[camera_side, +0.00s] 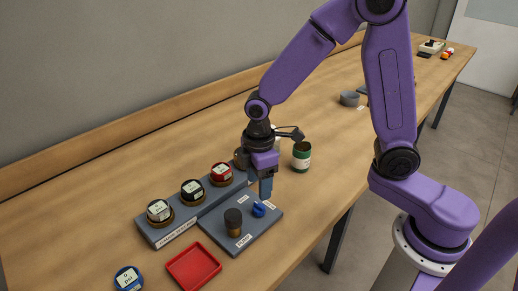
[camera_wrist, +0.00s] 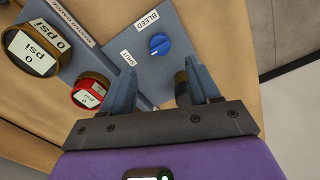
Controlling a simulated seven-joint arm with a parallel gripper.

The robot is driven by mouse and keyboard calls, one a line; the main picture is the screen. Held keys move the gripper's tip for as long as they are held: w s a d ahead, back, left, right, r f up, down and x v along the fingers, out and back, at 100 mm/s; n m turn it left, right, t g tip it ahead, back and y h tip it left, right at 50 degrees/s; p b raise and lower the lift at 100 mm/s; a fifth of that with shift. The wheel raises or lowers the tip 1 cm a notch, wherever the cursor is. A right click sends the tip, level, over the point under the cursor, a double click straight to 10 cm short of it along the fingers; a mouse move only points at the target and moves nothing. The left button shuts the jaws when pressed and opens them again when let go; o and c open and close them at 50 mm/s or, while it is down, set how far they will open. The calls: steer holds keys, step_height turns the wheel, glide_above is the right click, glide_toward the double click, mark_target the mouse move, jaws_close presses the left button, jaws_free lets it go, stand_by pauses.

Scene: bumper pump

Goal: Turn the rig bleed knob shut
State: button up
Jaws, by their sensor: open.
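The blue bleed knob (camera_side: 259,210) sits on the grey rig plate (camera_side: 216,232), right of the black-topped pump plunger (camera_side: 233,219). In the wrist view the knob (camera_wrist: 159,44) lies ahead of my fingertips, with a BLEED label (camera_wrist: 152,20) and a SHUT label (camera_wrist: 128,58) beside it. My gripper (camera_side: 265,190) points down just above and behind the knob; its fingers (camera_wrist: 163,78) are apart and empty in the wrist view. The knob is not between them.
A red tray (camera_side: 193,266) and a blue gauge (camera_side: 129,278) lie at the front. A green-and-white can (camera_side: 301,157) stands near my wrist. The table's right edge is close by.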

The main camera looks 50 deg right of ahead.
step_height(320, 180, up, 10)
steer(key=shift+f, duration=0.25)
stand_by(0.3)
steer(key=s+d+f, duration=0.1)
steer(key=s+d, duration=0.3)
steer(key=s, duration=0.6)
steer(key=s+d+m, duration=0.1)
steer(key=s+d, duration=0.3)
steer(key=s, duration=0.6)
steer(key=shift+s+f, duration=0.35)
steer(key=shift+f, duration=0.05)
